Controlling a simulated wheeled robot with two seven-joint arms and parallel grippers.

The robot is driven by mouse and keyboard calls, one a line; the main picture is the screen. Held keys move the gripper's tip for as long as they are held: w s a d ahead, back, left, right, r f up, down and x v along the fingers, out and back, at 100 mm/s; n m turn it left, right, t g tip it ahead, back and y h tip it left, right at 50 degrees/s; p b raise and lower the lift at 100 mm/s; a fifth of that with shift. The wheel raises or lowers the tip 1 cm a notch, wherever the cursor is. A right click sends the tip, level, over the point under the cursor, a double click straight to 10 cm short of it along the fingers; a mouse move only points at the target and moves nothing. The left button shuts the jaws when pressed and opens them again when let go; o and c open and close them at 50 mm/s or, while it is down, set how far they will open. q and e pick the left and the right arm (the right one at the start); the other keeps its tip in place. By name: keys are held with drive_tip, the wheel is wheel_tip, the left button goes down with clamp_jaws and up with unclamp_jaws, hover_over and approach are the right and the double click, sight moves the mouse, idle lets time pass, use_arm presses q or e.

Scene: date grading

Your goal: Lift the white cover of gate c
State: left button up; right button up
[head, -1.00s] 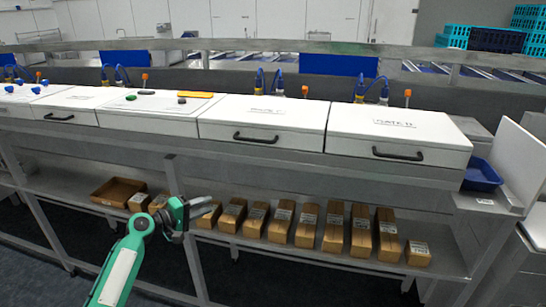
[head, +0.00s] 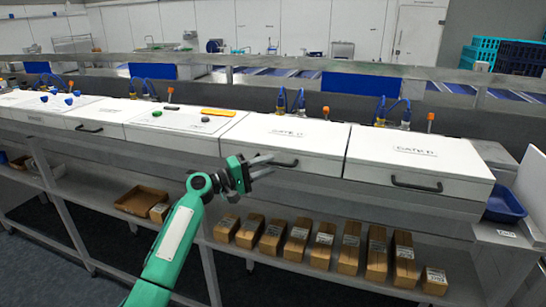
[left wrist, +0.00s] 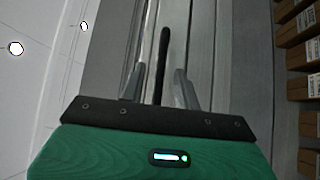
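The white cover of gate c (head: 309,138) is down, with a small label on its top. Its black bar handle is on the front face, largely behind my fingers in the head view. My left gripper (head: 262,167) is in front of that face, fingers pointing at it. In the left wrist view the handle (left wrist: 163,55) runs lengthwise between the two fingers of the left gripper (left wrist: 160,85), which are open with gaps on both sides. My right gripper is not in view.
Another white cover (head: 440,157), marked gate D, with its own black handle is to the right. A white panel with coloured buttons (head: 180,120) is to the left. Cardboard boxes (head: 323,246) stand on the shelf below. A blue bin (head: 505,207) is at the far right.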

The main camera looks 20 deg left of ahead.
sight(287, 143)
use_arm(q)
drive_tip(key=shift+p+x, duration=0.3)
drive_tip(key=shift+x, duration=1)
clamp_jaws()
